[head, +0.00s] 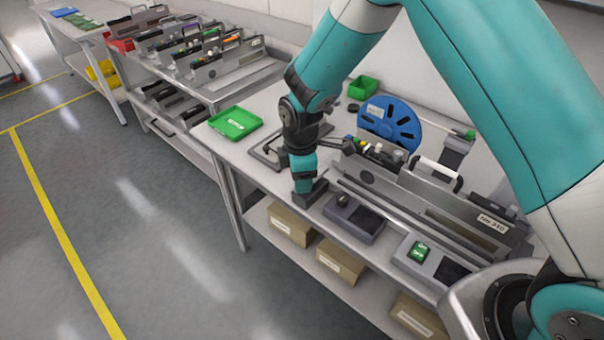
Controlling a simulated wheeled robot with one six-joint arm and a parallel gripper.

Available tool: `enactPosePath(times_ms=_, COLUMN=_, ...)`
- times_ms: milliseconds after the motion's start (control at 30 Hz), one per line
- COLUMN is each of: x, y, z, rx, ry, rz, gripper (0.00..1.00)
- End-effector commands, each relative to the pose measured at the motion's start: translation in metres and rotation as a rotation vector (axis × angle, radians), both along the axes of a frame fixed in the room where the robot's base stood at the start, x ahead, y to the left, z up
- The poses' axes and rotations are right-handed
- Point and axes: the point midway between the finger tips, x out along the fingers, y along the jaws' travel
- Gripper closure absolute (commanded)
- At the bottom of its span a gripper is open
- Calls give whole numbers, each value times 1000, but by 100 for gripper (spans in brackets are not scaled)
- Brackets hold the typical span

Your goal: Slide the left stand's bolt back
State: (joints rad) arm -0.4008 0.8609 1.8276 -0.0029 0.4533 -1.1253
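A long grey feeder with a white label and a pale handle (438,175) lies on the table. In front of it are two low grey stands. The left stand (370,234) has a dark knob-like part (343,200) on top, which may be its bolt; its exact position is too small to tell. The right stand (414,268) carries a green piece (420,252) and a dark panel. My gripper (310,192) is low over the table, just left of the left stand. Its fingers are not clear, so I cannot tell whether it is open or holds anything.
A blue reel (390,122) stands behind the feeder. A green tray (234,123) lies at the table's left end, and a small green bin (363,87) sits at the back. Cardboard boxes (340,262) fill the lower shelf. A trolley (232,92) with several feeders stands beyond.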

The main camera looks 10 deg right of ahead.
Motion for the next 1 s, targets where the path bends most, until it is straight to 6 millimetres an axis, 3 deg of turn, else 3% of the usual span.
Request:
enactPosePath(times_ms=200, x=1, y=-1, z=3, rx=-1, ry=-2, rz=-2, gripper=50)
enactPosePath(times_ms=333, x=1, y=-1, z=18, rx=0, ry=-4, rz=-2, gripper=50)
enactPosePath(times_ms=800, x=1, y=0, z=132, rx=2, ry=-5, rz=0, gripper=50)
enactPosePath(times_ms=1000, x=1, y=0, z=164, rx=1, ry=-2, rz=0, gripper=50)
